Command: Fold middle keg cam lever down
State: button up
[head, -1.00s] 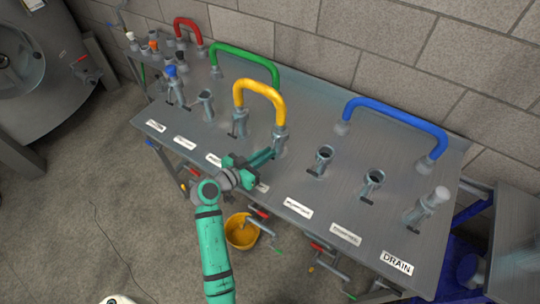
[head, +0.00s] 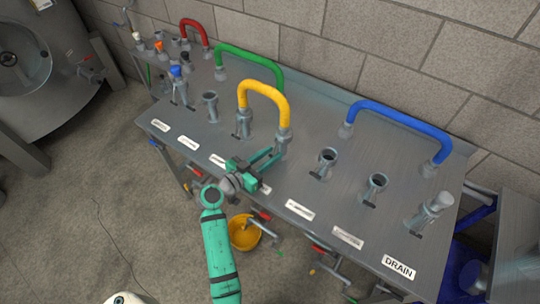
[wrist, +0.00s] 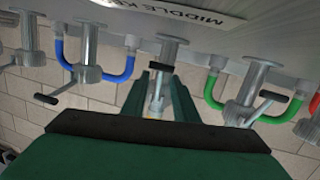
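The panel label (wrist: 200,14) reading MIDDLE KE is cut off at the top of the upside-down wrist view. Below it stands a metal coupling (wrist: 174,50) with a dark-tipped cam lever (wrist: 172,40) lying near the panel. In the head view my gripper (head: 276,156) is at the front of the coupling (head: 284,136) at the yellow hose's right end. In the wrist view my fingers (wrist: 168,72) are apart, with metal between and beyond them. I cannot tell whether they touch the lever. The lever is hidden in the head view.
The yellow hose (head: 264,88) arches beside my gripper, with a green hose (head: 250,56) behind it and a blue hose (head: 400,115) to the right. Open couplings (head: 327,160) stand right of my gripper. An orange bucket (head: 243,236) is on the floor below.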

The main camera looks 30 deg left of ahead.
jog(key=v, duration=1.1)
dwell(0.3)
